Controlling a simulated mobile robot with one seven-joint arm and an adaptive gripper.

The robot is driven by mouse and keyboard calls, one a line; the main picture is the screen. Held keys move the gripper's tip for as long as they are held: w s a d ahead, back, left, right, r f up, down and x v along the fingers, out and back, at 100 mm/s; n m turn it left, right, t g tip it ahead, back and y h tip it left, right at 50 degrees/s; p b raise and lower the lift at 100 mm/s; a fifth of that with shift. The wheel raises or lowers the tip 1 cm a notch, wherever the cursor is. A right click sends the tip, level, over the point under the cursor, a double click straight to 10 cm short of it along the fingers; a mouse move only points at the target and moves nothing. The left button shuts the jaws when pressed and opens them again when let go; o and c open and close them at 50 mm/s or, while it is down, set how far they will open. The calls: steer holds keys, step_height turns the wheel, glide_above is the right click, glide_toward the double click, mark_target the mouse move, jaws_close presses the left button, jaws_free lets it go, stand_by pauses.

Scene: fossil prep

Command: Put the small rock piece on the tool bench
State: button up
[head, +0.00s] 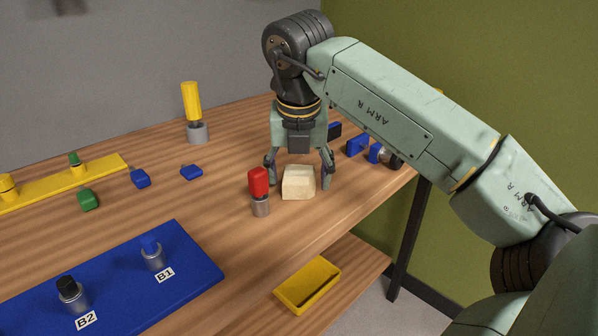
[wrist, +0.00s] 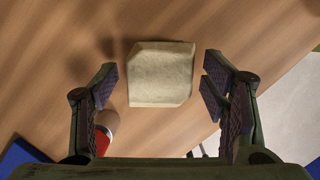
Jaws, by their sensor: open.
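The small rock piece is a pale cream block (head: 299,183) lying on the wooden bench top (head: 330,212) near its front edge. It also shows in the wrist view (wrist: 160,75), ahead of and between the fingers. My gripper (head: 299,172) points down over the block, with a finger on either side. In the wrist view my gripper (wrist: 160,85) is open and empty, with a gap on both sides of the block. A red-topped metal cylinder (head: 259,192) stands just left of the block and close to my left finger.
A blue mat (head: 195,262) holds cylinders labelled B1 (head: 153,254) and B2 (head: 72,295). A yellow-handled tool (head: 193,112) stands behind. Small blue and green pieces lie left; blue parts (head: 358,146) lie right. A yellow tray (head: 308,285) sits on the lower shelf.

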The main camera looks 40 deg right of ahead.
steer(key=p+v, duration=0.7)
steer(key=v, duration=0.5)
steer(key=shift+r, duration=0.2)
